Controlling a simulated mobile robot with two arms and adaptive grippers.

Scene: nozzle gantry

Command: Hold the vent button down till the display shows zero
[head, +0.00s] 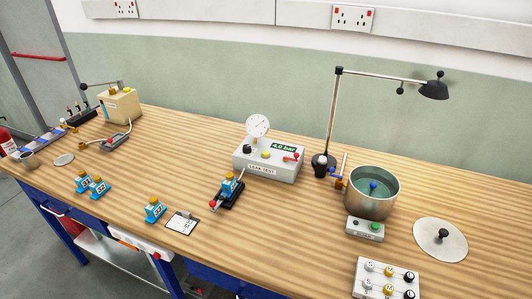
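The grey leak test box (268,164) stands at the middle of the wooden bench. Its green display (284,147) seems to read 4.0 bar. A round dial gauge (257,125) rises from the back of the box. On its top are a black knob (247,148), a yellow button (266,155) and a red lever (291,157). I cannot read which of these is marked vent. Neither of my grippers is in view, and nothing touches the box.
A clamp (228,192) holding a blue and yellow nozzle stands in front of the box. A lamp (335,120), a water pot (372,190) and a small box with a green button (364,229) are to the right. Loose nozzles (155,209) lie to the left.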

